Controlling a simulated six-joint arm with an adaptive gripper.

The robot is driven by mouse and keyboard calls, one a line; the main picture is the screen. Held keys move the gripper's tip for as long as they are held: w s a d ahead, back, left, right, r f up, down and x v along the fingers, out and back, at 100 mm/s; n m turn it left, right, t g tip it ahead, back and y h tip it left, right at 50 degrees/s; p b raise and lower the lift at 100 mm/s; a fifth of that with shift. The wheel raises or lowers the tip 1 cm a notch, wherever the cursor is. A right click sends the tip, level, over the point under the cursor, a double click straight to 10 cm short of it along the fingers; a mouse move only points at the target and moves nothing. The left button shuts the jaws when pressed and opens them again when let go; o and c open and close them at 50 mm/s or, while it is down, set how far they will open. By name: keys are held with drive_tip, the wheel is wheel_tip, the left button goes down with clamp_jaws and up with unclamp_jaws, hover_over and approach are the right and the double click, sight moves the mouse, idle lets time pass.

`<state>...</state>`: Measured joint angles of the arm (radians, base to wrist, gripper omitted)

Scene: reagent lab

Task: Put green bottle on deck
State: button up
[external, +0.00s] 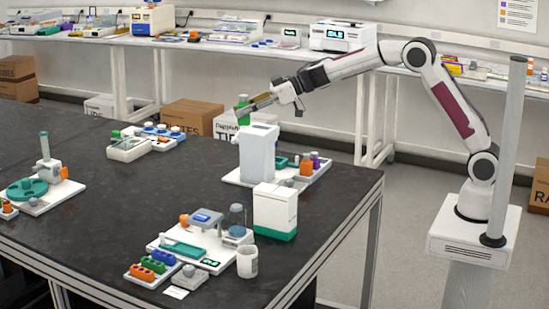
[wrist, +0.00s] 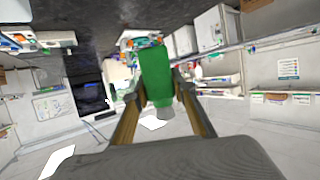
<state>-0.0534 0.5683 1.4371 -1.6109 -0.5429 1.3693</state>
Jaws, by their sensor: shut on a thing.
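The green bottle (external: 243,112) is held in the air, roughly upright, by my gripper (external: 248,107). In the external view it shows just above the tall white device (external: 258,150), and that device's top may hide its lower end. In the wrist view the green bottle (wrist: 155,72) sits between the two fingers of my gripper (wrist: 160,90), with a grey end towards the camera. The tall device stands on a white base deck (external: 233,178) with a teal tray (external: 281,161) and orange and purple bottles (external: 306,167) on its right side.
A white-and-green box (external: 275,210) stands in front of that deck. Another white station (external: 160,240), a white cup (external: 247,262) and a rack of coloured tubes (external: 150,266) are nearer. A station with a teal disc (external: 25,190) is at left. The table's middle is clear.

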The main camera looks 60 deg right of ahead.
drive_tip(key=s+a+n+g+y, duration=0.1)
drive_tip(key=s+a+n, duration=0.1)
drive_tip(key=a, duration=0.8)
wheel_tip(320, 180, down, 18)
drive_tip(key=shift+w+f, duration=0.2)
drive_tip(key=shift+f, duration=0.05)
drive_tip(key=shift+a, duration=0.1)
drive_tip(key=shift+f, duration=3.05)
drive_tip(key=shift+f, duration=1.9)
drive_tip(key=shift+f, duration=0.1)
